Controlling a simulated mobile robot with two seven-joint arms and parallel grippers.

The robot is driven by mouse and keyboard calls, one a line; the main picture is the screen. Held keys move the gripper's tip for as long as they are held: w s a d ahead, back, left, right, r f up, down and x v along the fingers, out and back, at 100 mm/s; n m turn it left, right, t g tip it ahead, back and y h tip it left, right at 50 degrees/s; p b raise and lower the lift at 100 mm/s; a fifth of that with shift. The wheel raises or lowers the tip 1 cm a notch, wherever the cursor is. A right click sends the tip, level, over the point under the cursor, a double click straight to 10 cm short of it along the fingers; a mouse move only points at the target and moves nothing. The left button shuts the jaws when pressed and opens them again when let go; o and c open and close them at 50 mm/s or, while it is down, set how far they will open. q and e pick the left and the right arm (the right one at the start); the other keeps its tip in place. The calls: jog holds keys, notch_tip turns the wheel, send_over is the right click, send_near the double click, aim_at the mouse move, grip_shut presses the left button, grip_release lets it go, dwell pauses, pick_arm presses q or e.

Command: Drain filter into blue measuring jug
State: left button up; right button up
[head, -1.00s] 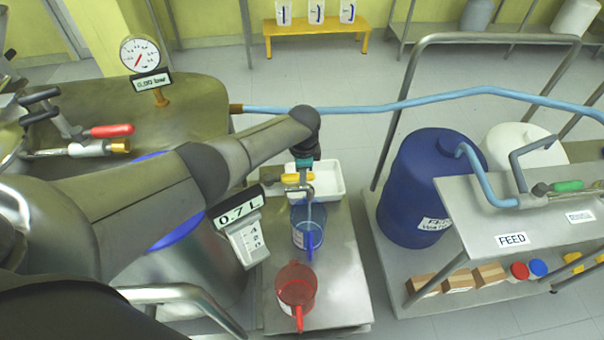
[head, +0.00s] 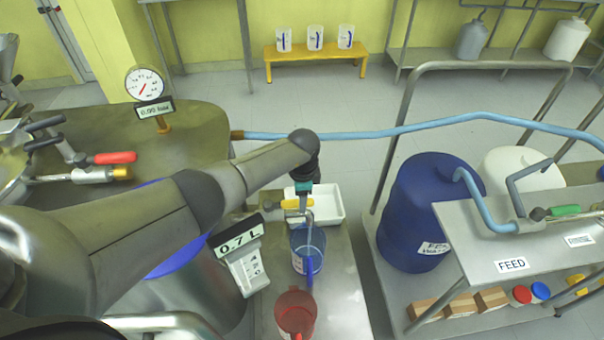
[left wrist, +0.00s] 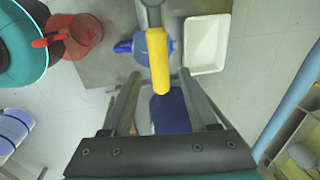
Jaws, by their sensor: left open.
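The blue measuring jug (head: 311,262) stands on the steel bench, below the filter's outlet pipe. The outlet valve has a yellow handle (head: 290,204), which also shows in the left wrist view (left wrist: 159,66). My left gripper (head: 304,198) is just at the valve. In the left wrist view its two fingers (left wrist: 158,84) are apart, with the yellow handle's end in line with the gap between them; I cannot tell whether they touch it. The blue jug (left wrist: 146,46) is partly hidden behind the handle there. The level display (head: 238,236) reads 0.7 L.
A red jug (head: 296,313) stands nearer on the same bench (head: 345,290). A white tray (head: 332,218) lies behind the blue jug. A gauge (head: 145,85) and a red-handled valve (head: 113,158) sit at left. A blue drum (head: 412,205) and the FEED shelf (head: 470,222) are at right.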

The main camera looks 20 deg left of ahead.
pick_arm(q)
notch_tip(320, 180, up, 14)
jog(key=s+d+p, duration=0.1)
jog(key=s+p, duration=0.1)
jog(key=p, duration=0.3)
jog(key=shift+f, duration=0.25)
pick_arm(e)
notch_tip(320, 180, up, 6)
jog(key=s, duration=0.1)
jog(key=shift+a, duration=0.45)
